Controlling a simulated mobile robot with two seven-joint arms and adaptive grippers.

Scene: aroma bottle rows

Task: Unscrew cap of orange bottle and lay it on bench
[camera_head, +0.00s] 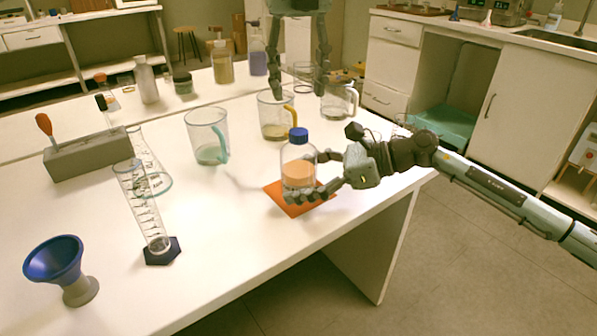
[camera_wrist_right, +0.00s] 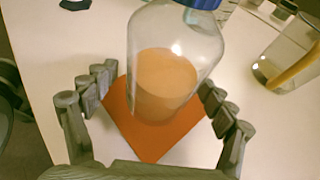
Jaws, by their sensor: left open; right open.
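The orange bottle (camera_head: 298,166) is clear with orange liquid and a blue cap (camera_head: 299,134) on top. It stands upright over an orange mat (camera_head: 310,201) near the bench's front edge. My right gripper (camera_head: 302,177) is open, with its fingers on either side of the lower bottle; I cannot tell whether they touch it. In the right wrist view, the bottle (camera_wrist_right: 166,75) stands between the open fingers, and the cap (camera_wrist_right: 200,3) is cut off by the top edge. My left gripper (camera_head: 297,88) is open and empty, pointing down above the far side of the bench.
Glass mugs (camera_head: 208,138) (camera_head: 276,117) stand behind and left of the bottle. A measuring cylinder (camera_head: 143,205), a grey block (camera_head: 88,157) and a blue funnel (camera_head: 58,262) are at left. The bench (camera_head: 225,245) is bare left of the mat.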

